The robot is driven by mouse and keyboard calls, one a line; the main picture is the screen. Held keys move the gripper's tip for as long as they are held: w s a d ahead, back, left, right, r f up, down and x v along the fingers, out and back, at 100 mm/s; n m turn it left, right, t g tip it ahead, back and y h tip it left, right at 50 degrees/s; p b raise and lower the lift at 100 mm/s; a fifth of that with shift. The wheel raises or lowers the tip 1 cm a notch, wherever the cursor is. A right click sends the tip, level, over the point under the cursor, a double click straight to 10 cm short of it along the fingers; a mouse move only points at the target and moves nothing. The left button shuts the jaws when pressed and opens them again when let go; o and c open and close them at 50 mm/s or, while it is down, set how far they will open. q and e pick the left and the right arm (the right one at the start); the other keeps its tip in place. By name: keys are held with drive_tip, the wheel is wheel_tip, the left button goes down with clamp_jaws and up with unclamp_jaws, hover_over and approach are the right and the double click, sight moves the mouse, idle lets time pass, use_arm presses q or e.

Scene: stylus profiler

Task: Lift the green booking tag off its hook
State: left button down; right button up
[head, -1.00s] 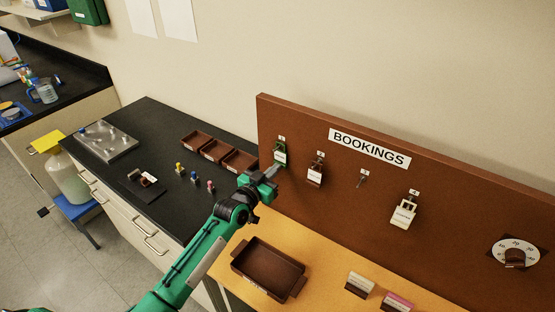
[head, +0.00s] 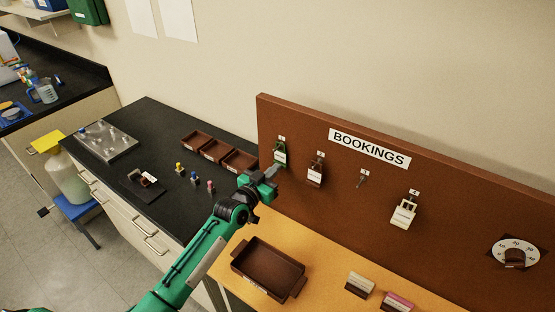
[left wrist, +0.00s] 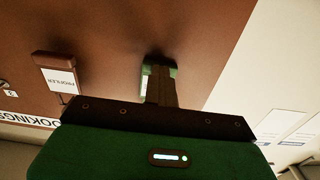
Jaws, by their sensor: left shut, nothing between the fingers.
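The green booking tag (head: 280,155) hangs on the leftmost hook of the brown bookings board, with a white label on its face. My left gripper (head: 277,168) is just below and in front of it, fingers shut with nothing between them. In the left wrist view the closed fingers (left wrist: 161,88) point at the board and cover most of the green tag (left wrist: 147,70); its edges show around them. I cannot tell whether the fingertips touch the tag. My right gripper is out of view.
A dark red tag (head: 316,171) hangs close to the right, also in the left wrist view (left wrist: 58,75). Then come an empty hook (head: 362,178) and a cream tag (head: 403,213). A brown tray (head: 268,270) sits on the wooden shelf below. Small brown bins (head: 213,151) stand left.

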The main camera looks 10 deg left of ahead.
use_arm(q)
drive_tip(key=shift+s+r, duration=0.15)
drive_tip(key=shift+s+a+r+p, duration=0.2)
drive_tip(key=shift+s+r+p, duration=0.15)
drive_tip(key=shift+s+p, duration=0.25)
drive_tip(key=shift+s+a, duration=0.1)
idle(0.3)
drive_tip(key=p+v, duration=0.3)
drive_tip(key=v, duration=0.4)
drive_tip(key=shift+s, duration=0.35)
idle(0.5)
drive_tip(key=shift+a, duration=0.1)
